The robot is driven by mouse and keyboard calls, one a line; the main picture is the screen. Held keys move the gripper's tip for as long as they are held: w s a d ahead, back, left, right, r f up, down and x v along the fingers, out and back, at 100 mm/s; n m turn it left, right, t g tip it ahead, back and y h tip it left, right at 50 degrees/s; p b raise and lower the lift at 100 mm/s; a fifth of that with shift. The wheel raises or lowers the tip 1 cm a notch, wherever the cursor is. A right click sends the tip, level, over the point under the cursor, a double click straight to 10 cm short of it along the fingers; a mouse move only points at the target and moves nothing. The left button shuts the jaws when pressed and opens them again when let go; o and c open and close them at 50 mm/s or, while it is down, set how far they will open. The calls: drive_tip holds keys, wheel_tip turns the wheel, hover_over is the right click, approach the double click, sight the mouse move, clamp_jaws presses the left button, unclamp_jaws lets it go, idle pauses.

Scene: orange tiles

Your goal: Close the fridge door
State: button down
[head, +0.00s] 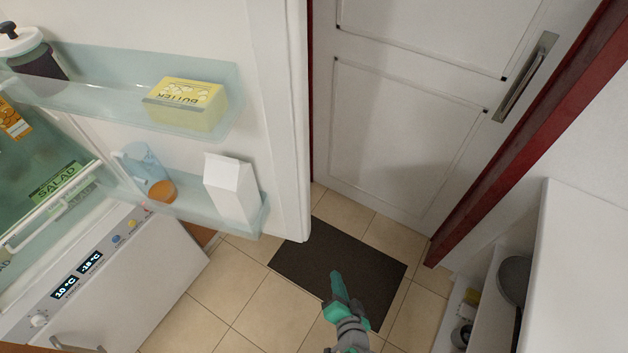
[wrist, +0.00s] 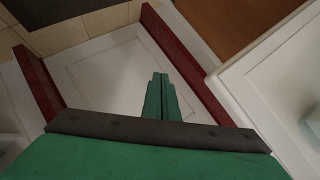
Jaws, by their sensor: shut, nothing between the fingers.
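The fridge door (head: 275,110) stands open at the left of the head view, its inner side with shelves facing me. The fridge body (head: 130,285) is at the lower left, with a display panel and a salad drawer in view. My gripper (head: 337,280) is at the lower middle of the head view, over the dark floor mat, to the right of the fridge door and apart from it. In the wrist view my gripper (wrist: 158,85) shows its green fingers together, with nothing between them.
Door shelves hold a butter pack (head: 186,104), a white carton (head: 231,188) and a jug (head: 146,172). A white room door (head: 410,120) with a red frame (head: 530,140) stands behind. A white counter (head: 580,270) is at right. Tiled floor (head: 240,290) lies free between.

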drive_tip(key=w+d+r+m+t+y, duration=0.1)
drive_tip(key=w+d+r+y, duration=0.1)
drive_tip(key=w+r+y, duration=0.5)
drive_tip(key=w+d+r+t+y, duration=0.15)
drive_tip(key=w+r+y, duration=0.25)
drive_tip(key=w+r, duration=0.75)
drive_tip(key=w+a+r, duration=0.1)
drive_tip(key=w+a, duration=0.1)
drive_tip(key=a, duration=0.6)
drive_tip(key=shift+w+a+r+g, duration=0.2)
drive_tip(key=shift+w+r+g, duration=0.1)
drive_tip(key=shift+g, duration=0.15)
drive_tip(key=shift+s, duration=0.1)
